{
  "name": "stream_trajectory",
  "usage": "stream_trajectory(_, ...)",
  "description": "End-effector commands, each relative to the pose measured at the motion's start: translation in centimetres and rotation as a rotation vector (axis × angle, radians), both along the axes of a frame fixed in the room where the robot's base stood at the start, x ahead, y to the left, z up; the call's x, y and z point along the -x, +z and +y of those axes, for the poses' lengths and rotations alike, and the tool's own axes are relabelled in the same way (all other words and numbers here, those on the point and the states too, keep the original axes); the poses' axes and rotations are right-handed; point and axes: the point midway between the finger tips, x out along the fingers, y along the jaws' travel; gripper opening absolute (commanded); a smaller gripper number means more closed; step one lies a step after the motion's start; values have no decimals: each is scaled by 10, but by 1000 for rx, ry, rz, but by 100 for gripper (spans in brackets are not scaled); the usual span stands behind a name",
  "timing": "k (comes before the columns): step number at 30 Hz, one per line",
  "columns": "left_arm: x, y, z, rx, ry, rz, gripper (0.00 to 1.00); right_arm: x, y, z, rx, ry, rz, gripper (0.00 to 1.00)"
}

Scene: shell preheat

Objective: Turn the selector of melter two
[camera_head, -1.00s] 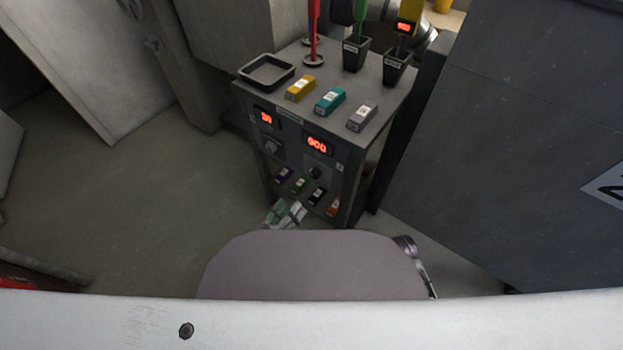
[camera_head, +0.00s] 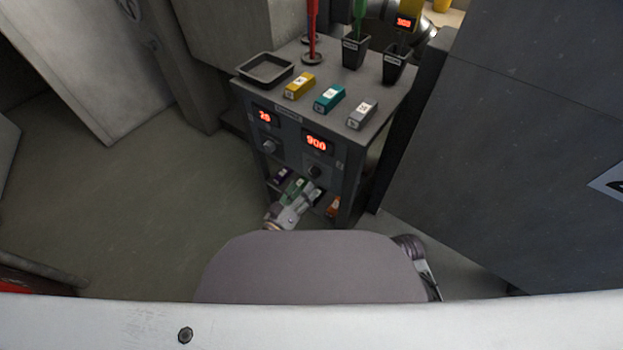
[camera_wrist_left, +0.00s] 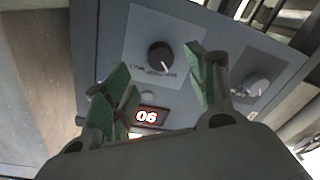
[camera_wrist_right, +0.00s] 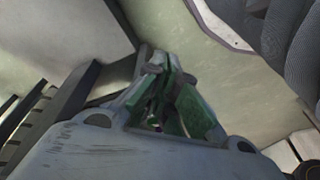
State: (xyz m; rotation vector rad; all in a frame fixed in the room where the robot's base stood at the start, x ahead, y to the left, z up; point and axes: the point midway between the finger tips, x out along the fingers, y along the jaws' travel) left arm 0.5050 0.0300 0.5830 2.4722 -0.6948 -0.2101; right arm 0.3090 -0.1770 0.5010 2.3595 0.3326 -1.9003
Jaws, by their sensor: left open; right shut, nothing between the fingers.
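The dark cabinet's front panel (camera_head: 290,143) carries two round selectors, each under a red display. The black selector (camera_head: 315,171) sits under the display reading 900 (camera_head: 317,142). The grey selector (camera_head: 269,146) sits under the display that seems to read 20 (camera_head: 265,117). I cannot read which one is marked two. My left gripper (camera_head: 309,188) is open just below and in front of the black selector. In the left wrist view the black selector (camera_wrist_left: 160,56) shows between and beyond the green fingertips (camera_wrist_left: 160,68), apparently untouched. My right gripper (camera_wrist_right: 160,65) is shut and empty.
The cabinet top holds a black tray (camera_head: 247,74), yellow (camera_head: 299,86), teal (camera_head: 329,98) and grey (camera_head: 361,114) blocks, and dark cups (camera_head: 355,53). Labelled blocks, including an orange one (camera_head: 333,207), sit below the panel.

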Motion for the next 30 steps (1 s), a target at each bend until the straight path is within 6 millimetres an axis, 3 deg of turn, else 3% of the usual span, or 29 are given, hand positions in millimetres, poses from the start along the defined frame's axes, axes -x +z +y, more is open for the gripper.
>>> stream_trajectory(18,-49,-1,-30,-1,0,-1,57,-8,23,4,-17,3,-49,0)
stream_trajectory(30,-54,0,-33,0,0,0,57,-3,25,5,-21,5,-47,0)
